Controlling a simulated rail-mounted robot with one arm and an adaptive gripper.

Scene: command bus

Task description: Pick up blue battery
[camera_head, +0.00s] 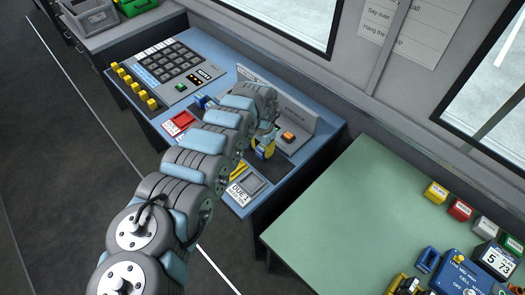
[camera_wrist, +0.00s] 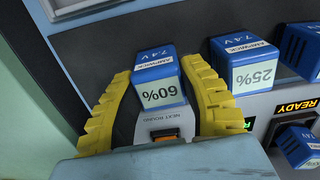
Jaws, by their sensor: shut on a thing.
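A blue battery (camera_wrist: 156,72) with a white label reading 60% and 7.4V sits between the two yellow fingers of my gripper (camera_wrist: 160,84) in the wrist view. The gripper is shut on it, with a finger at each side. In the head view my gripper (camera_head: 264,148) is over the right part of the blue console, near the orange button; my arm hides much of that area, and I cannot make out the held battery there. A second blue battery (camera_wrist: 244,66), marked 25%, is just right of the fingers in the wrist view.
More blue batteries stand at the right of the wrist view (camera_wrist: 303,48), one lower down (camera_wrist: 298,146) by a READY display (camera_wrist: 297,106). An orange button (camera_head: 288,136) is on the console (camera_head: 222,67). A green table (camera_head: 345,215) with a blue device (camera_head: 462,272) is at right.

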